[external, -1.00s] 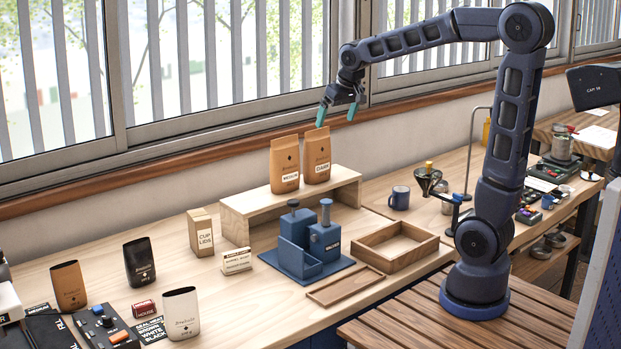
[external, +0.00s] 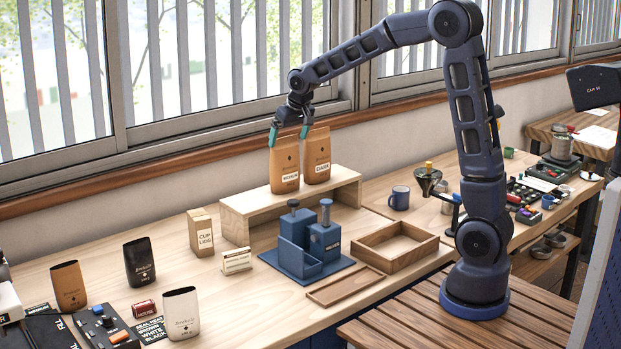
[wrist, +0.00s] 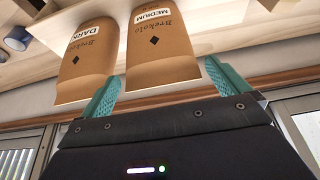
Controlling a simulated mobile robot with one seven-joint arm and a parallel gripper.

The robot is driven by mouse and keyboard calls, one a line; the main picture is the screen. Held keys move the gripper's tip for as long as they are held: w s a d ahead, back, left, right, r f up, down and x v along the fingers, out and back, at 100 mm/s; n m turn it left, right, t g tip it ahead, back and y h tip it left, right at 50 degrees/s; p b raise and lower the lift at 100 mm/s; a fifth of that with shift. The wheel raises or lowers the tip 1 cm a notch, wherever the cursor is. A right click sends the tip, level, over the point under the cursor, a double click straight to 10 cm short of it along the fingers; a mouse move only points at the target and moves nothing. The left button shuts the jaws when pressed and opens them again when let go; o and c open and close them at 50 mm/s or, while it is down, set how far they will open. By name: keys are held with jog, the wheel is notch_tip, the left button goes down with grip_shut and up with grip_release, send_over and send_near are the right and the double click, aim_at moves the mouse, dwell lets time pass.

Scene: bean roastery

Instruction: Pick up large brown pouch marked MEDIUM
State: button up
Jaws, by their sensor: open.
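The large brown pouch marked MEDIUM (external: 284,172) stands upright on the wooden riser, left of a matching pouch marked DARK (external: 317,160). My gripper (external: 289,135) is open at the top of the MEDIUM pouch, one teal finger near its left side and the other near the gap between the pouches. In the wrist view the MEDIUM pouch (wrist: 160,50) lies between my spread fingers (wrist: 164,88). The DARK pouch (wrist: 88,55) is beside it, close to the left finger. I cannot tell whether either finger touches a pouch.
The wooden riser (external: 238,207) stands near the window wall. In front are a blue tamper station (external: 300,262) and a wooden tray (external: 429,247).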

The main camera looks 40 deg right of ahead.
aim_at(286, 147)
jog(key=shift+x, duration=3.2)
jog(key=shift+w+d, duration=0.1)
jog(key=c, duration=1.1)
